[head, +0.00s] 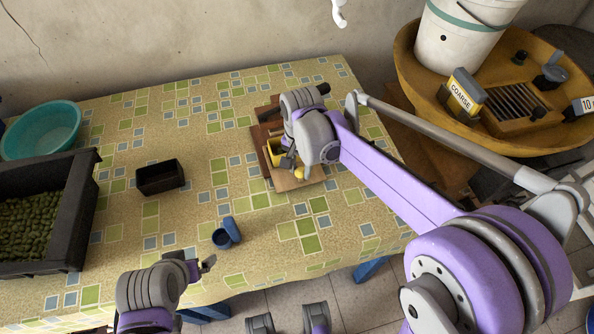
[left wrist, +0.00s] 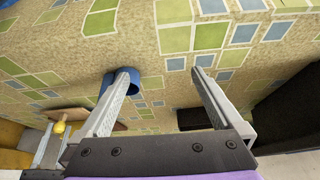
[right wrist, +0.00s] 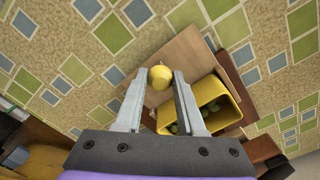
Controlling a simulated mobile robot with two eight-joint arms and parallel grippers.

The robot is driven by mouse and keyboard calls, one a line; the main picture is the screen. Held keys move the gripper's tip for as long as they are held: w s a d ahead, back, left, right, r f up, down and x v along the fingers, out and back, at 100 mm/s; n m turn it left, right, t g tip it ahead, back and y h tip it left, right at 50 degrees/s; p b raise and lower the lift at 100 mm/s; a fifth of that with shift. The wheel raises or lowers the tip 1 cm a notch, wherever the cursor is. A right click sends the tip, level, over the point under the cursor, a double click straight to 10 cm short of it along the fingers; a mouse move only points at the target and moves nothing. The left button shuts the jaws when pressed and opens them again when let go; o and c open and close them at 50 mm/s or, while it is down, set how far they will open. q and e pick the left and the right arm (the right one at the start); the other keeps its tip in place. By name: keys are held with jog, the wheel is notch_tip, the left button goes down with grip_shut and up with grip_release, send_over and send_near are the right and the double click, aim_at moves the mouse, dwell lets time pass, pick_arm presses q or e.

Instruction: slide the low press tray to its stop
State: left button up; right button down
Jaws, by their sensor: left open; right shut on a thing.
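The low press tray (head: 312,174) is a light wooden board on a darker brown base (head: 260,140), at the middle right of the table. A yellow knob (head: 299,173) stands at its near edge, and an open yellow box (right wrist: 222,96) with green olives in it sits on it. My right gripper (right wrist: 160,80) has its fingers on either side of the yellow knob (right wrist: 160,76) and is shut on it. In the head view my right arm hides much of the press. My left gripper (head: 210,262) is open and empty near the front table edge; its fingers show apart in the left wrist view (left wrist: 165,75).
A blue cup (head: 226,235) lies between my left gripper and the press. A small black box (head: 160,178), a dark crate (head: 80,190) of olives and a teal bowl (head: 42,130) are to the left.

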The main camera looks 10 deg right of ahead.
pick_arm(q)
jog(key=shift+r, duration=0.2)
pick_arm(e)
jog(key=shift+w+a, duration=0.15)
jog(key=shift+w, duration=1.25)
jog(key=shift+w+a, duration=0.1)
jog(key=shift+w, duration=1.3)
jog(key=shift+c, duration=2.2)
grip_release()
pick_arm(q)
jog(key=shift+w+r+p, duration=0.15)
jog(key=shift+r+p, duration=0.35)
jog(key=shift+p, duration=0.15)
pick_arm(e)
notch_tip(320, 180, up, 11)
jog(key=shift+s, duration=0.15)
